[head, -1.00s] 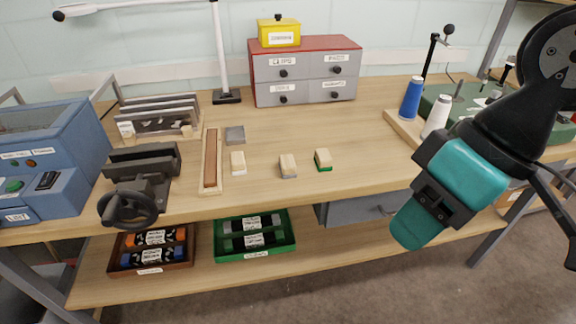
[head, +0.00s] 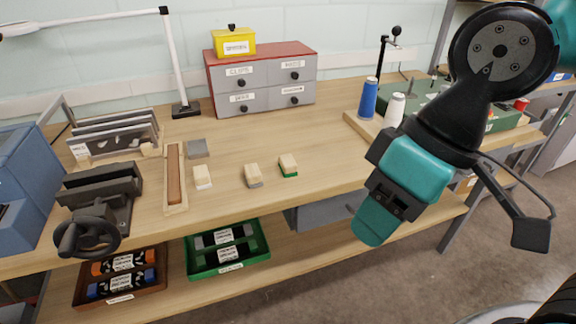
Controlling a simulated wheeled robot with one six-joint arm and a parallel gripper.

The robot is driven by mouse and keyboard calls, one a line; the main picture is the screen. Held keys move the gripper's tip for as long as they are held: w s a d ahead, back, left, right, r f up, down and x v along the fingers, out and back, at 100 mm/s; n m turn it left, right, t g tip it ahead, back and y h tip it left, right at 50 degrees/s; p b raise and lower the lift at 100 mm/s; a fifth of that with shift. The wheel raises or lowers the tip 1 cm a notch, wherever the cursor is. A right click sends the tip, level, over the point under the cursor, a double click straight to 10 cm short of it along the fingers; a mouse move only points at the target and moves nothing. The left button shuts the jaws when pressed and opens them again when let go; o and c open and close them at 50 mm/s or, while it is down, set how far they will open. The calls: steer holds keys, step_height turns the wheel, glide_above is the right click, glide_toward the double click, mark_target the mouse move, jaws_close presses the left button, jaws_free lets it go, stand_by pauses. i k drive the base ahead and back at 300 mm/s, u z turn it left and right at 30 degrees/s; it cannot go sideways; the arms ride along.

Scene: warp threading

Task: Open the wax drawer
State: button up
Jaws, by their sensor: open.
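A red-topped cabinet (head: 260,56) with grey drawers stands at the back of the bench, each drawer with a label and a dark round knob. All its drawers look shut. The labels are too small to read surely, so I cannot tell which drawer is the wax one. A wide grey drawer (head: 322,215) under the bench top also looks shut, partly hidden behind my arm. My gripper (head: 374,224), teal and black, hangs at the right in front of the bench edge, well apart from the cabinet. It is open, with nothing seen in it; its fingertips are hard to make out.
A yellow box (head: 234,42) sits on the cabinet. A lamp post (head: 176,62) stands left of it; blue (head: 368,98) and white (head: 394,110) cones stand right. Small blocks (head: 254,175) and a dark vise (head: 97,205) occupy the front. A green tray (head: 262,238) lies on the shelf below.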

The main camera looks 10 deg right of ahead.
mark_target(229, 104)
steer(key=u, duration=0.3)
steer(key=i, duration=1.1)
steer(key=z, duration=0.5)
